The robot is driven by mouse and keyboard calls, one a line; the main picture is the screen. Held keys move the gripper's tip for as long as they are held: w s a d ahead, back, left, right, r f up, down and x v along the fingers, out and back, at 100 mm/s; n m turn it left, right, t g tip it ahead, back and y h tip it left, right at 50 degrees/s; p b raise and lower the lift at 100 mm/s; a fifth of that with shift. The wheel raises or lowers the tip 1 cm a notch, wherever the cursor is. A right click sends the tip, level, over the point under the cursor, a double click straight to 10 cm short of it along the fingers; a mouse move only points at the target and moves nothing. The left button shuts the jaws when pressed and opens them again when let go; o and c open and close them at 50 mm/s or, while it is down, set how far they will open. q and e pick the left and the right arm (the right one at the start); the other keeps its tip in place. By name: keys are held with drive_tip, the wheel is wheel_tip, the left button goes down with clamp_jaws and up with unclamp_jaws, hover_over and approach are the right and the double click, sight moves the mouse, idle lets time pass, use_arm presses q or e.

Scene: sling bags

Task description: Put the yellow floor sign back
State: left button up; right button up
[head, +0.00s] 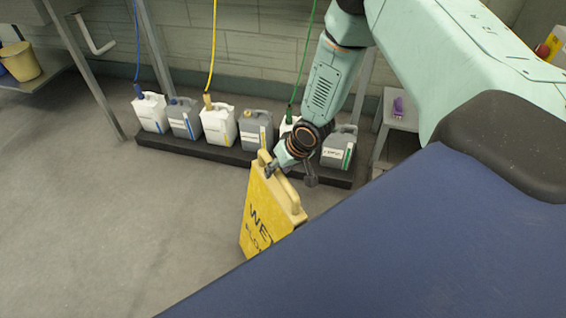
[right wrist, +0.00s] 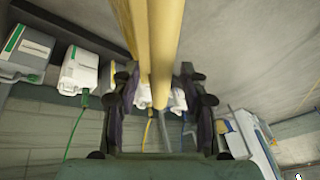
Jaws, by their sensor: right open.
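The yellow floor sign (head: 258,212) stands upright on the grey floor, with dark "WET FLOOR" lettering on its face. Its lower right part is hidden behind the blue surface in the foreground. My right gripper (head: 289,175) is at the top of the sign, its fingers on either side of the top edge by the handle. In the right wrist view, the two dark fingers of my right gripper (right wrist: 160,88) are apart, and the yellow sign (right wrist: 147,40) runs between them. I cannot tell whether either finger touches it. My left gripper is not in view.
Several white and grey jugs (head: 220,124) stand in a row on a low black platform (head: 205,151) along the wall behind the sign. A grey shelf unit (head: 400,118) with a purple item is at right. A yellow bucket (head: 20,62) sits far left. Floor at left is clear.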

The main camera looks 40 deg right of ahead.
drive_tip(key=p+v, duration=0.8)
drive_tip(key=v, duration=0.4)
drive_tip(key=s+a+f+g, duration=0.1)
drive_tip(key=s+a, duration=0.2)
drive_tip(key=s, duration=0.6)
drive_tip(key=s+a+f+g+h, duration=0.1)
drive_tip(key=s+a+g, duration=0.1)
drive_tip(key=s, duration=0.7)
drive_tip(key=s+a+f+n+g, duration=0.1)
drive_tip(key=s+a, duration=0.4)
drive_tip(key=s, duration=0.4)
drive_tip(key=shift+f+g+h, duration=0.3)
drive_tip(key=shift+f+h, duration=0.1)
drive_tip(key=shift+a, duration=0.1)
